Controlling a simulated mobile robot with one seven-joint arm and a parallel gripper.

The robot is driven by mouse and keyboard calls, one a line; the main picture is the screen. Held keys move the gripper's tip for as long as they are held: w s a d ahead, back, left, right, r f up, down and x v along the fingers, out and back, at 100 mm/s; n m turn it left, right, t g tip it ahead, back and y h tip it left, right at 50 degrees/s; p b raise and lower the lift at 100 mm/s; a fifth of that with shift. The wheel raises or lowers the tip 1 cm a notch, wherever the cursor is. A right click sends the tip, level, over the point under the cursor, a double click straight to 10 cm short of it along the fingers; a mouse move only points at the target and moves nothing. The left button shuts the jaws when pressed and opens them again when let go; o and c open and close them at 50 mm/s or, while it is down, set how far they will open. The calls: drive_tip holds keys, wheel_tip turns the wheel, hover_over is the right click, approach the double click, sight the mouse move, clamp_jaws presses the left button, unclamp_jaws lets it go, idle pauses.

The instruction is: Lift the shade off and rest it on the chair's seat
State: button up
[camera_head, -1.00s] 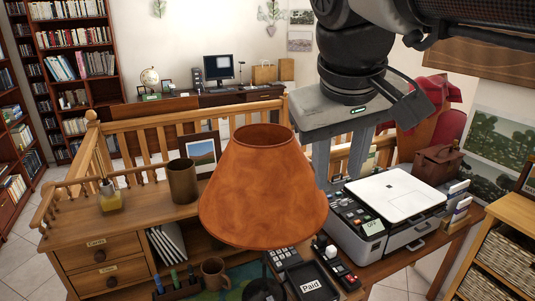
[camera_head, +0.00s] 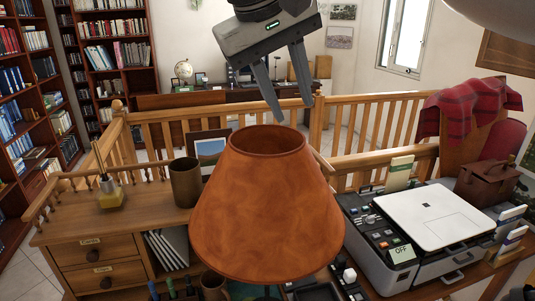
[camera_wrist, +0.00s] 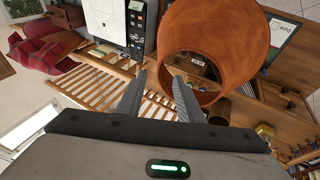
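The orange-brown lampshade (camera_head: 262,205) stands upright on its lamp on the desk, with its open top ring facing up. The lamp's base is almost wholly hidden below it. My gripper (camera_head: 293,110) is open and empty, with its fingers pointing down just above and behind the shade's top rim. In the wrist view the fingertips (camera_wrist: 160,80) are apart, and the shade (camera_wrist: 225,35) lies beside the right-hand finger; whether they touch is unclear. A red chair (camera_head: 503,143) with a plaid blanket (camera_head: 468,108) over it stands behind the printer at the right. Its seat is hidden.
A white-topped printer (camera_head: 435,215) stands right of the shade, with a brown bag (camera_head: 487,182) behind it. A brown cup (camera_head: 185,183) and a picture frame (camera_head: 209,146) stand left of the shade. A wooden railing (camera_head: 370,130) runs behind the desk.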

sight(301, 135)
drive_tip(key=b+x, duration=0.1)
drive_tip(key=x, duration=1)
drive_tip(key=shift+w+f, duration=0.1)
drive_tip(key=shift+w, duration=0.2)
clamp_jaws()
